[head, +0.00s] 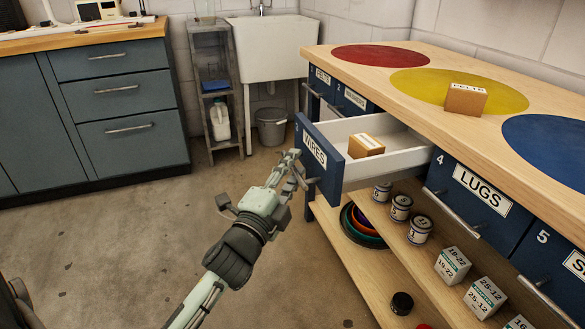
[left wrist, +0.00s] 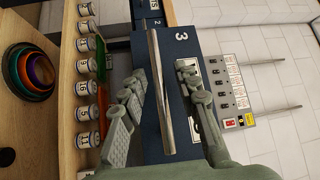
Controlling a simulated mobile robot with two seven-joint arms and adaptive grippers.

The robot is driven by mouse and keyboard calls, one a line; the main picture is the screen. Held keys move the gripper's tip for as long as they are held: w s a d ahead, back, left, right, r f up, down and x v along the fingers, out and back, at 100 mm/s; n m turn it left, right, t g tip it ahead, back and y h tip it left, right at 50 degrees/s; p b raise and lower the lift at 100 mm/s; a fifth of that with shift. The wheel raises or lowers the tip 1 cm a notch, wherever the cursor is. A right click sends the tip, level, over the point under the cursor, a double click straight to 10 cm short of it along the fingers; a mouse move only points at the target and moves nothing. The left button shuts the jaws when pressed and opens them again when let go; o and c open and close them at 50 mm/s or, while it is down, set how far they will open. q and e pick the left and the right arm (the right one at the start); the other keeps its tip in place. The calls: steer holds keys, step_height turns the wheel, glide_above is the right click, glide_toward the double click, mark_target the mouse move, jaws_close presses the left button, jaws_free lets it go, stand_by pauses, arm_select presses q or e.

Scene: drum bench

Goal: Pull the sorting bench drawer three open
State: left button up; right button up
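Drawer three, with a blue front labelled WIRES (head: 318,157), stands pulled out of the sorting bench (head: 400,62). Its white inside shows, and a small cardboard box (head: 366,146) sits in it. My left gripper (head: 293,163) is at the drawer's front, by its handle. In the left wrist view the metal bar handle (left wrist: 161,95) runs between the two fingers of the left gripper (left wrist: 160,82). The fingers stand apart, one on each side of the bar, with narrow gaps showing. The number 3 on the drawer (left wrist: 181,37) is visible there. My right gripper is in neither view.
Closed drawer four, labelled LUGS (head: 480,192), is right of the open drawer. Tins (head: 400,207), bowls (head: 362,228) and small boxes stand on shelves below. A cardboard box (head: 465,99) sits on the bench's yellow disc. The floor (head: 130,235) left of the bench is clear.

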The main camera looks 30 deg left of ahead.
arm_select(q)
steer(key=s+d+f, duration=0.1)
steer(key=s, duration=1.1)
steer(key=shift+f, duration=0.3)
steer(key=shift+w+f, duration=0.1)
step_height(320, 180, down, 9)
steer(key=w+a+n+g+y+p, duration=0.1)
steer(key=a+n+g+y+p, duration=0.15)
steer(key=n+g, duration=0.3)
steer(key=s+d+f+n+g+h+p, duration=0.1)
steer(key=s+f+n+g, duration=0.3)
steer(key=f, duration=0.6)
steer(key=s+d+f+n+g+h+p, duration=0.1)
steer(key=s+d+f+n+g+h, duration=0.1)
steer(key=s+f+n+g, duration=0.2)
steer(key=s+f+g, duration=0.3)
steer(key=s+f, duration=0.1)
steer(key=f, duration=0.2)
steer(key=shift+s+f+p, duration=0.2)
steer(key=shift+p, duration=0.1)
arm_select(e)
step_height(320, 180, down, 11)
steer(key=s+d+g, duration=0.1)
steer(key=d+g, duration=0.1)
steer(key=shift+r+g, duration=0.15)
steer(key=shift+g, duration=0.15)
